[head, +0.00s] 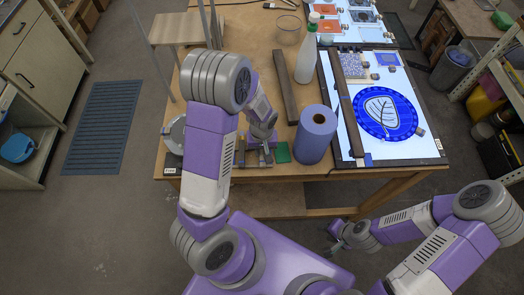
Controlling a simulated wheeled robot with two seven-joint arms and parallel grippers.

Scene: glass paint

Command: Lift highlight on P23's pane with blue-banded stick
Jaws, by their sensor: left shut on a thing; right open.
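A round blue pane with a pale leaf drawing (388,112) lies on the lit white panel (410,152) at the table's right. No P23 marking is readable on it. My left gripper (264,138) is over the table's front part, left of the blue paper roll, beside a small group of tools (246,156). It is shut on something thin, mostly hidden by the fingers. I cannot make out a blue band. My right gripper (338,238) is open and empty, low in front of the table edge, away from the pane.
A blue paper roll (316,134) and a white bottle (306,58) stand between my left gripper and the pane. A dark wooden bar (342,100) lies along the panel's left side. A glass bowl (289,28) sits at the back. A green block (283,152) lies near the front edge.

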